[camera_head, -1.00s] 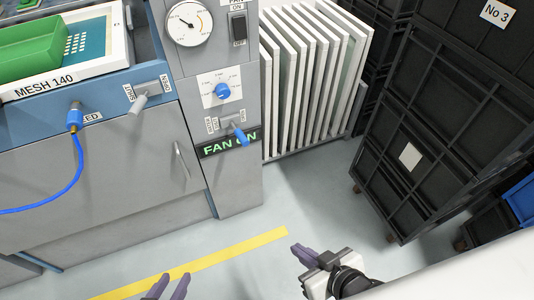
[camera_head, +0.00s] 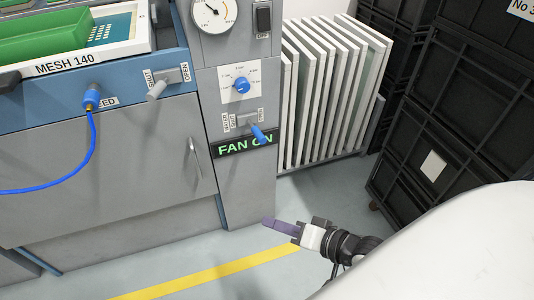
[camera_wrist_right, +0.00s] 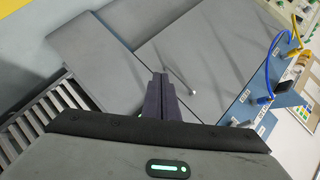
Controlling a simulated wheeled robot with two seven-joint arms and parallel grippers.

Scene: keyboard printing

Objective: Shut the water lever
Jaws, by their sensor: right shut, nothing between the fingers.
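The water lever (camera_head: 258,133) is a blue handle on the grey control column, beside small labels that seem to read water, shut and open. It tilts down to the right, toward the open label. My right gripper (camera_head: 267,222) is shut and empty. It hangs in front of the column's foot, well below the lever and apart from it. In the right wrist view its dark fingers (camera_wrist_right: 160,85) are together, with grey cabinet panels beyond. I cannot make out the water lever in that view. My left gripper is not in view.
A grey shut/open lever (camera_head: 157,90) and a blue hose fitting (camera_head: 91,98) are on the blue bench edge to the left. A blue knob (camera_head: 241,85) sits above the water lever. White frames (camera_head: 330,90) stand in a rack to the right, near black crates (camera_head: 440,120).

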